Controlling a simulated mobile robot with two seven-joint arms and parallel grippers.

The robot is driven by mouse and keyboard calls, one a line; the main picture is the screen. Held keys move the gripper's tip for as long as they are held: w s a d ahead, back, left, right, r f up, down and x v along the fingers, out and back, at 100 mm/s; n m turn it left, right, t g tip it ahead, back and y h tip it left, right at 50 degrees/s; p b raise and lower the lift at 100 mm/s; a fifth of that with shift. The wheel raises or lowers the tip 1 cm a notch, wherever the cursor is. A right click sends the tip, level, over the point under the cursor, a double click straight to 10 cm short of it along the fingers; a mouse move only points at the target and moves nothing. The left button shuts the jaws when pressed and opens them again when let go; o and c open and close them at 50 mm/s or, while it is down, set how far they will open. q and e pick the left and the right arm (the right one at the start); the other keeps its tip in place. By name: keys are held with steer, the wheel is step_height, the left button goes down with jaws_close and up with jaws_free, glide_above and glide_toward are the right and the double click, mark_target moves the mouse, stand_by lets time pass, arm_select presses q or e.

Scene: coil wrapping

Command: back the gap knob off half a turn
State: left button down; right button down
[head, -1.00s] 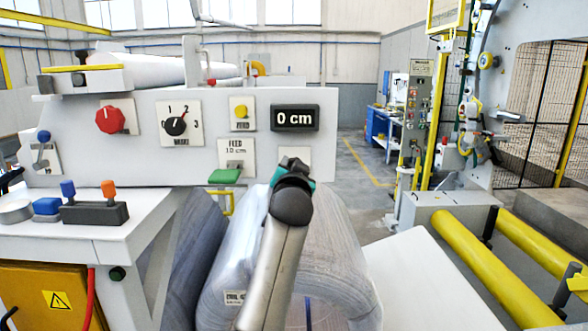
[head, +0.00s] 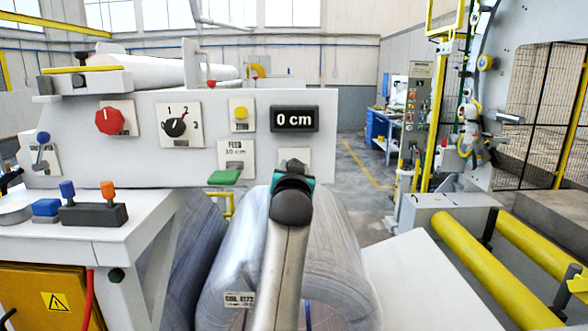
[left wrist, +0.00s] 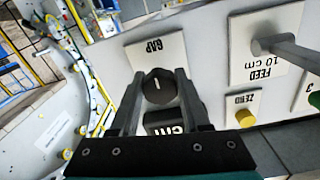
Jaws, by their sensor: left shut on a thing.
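The gap knob (left wrist: 158,86) is a round black knob with a pale pointer mark on a white plate labelled GAP, seen upside down in the left wrist view. My left gripper (left wrist: 159,92) is shut on it, one finger on each side. In the head view my left gripper (head: 293,183) is at the panel's lower right and hides the knob. Only the top of the gap plate (head: 296,154) shows there. My right gripper is not in view.
The display (head: 294,118) above reads 0 cm. The green-handled feed lever (head: 224,178) is close to the left, below the yellow zero button (head: 241,112). The brake selector (head: 175,127) and red knob (head: 110,121) are farther left. A wrapped coil (head: 335,240) stands below.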

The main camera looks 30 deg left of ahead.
arm_select(q)
steer(key=c, duration=0.8)
jaws_free()
steer(key=shift+r, duration=0.25)
steer(key=shift+c, duration=0.2)
steer(key=o, duration=0.5)
steer(key=shift+w+f, duration=0.1)
steer(key=shift+f, duration=0.1)
steer(key=shift+c, duration=0.2)
steer(key=b+v, duration=0.2)
steer(key=v, duration=1.3)
steer(key=shift+b, duration=0.35)
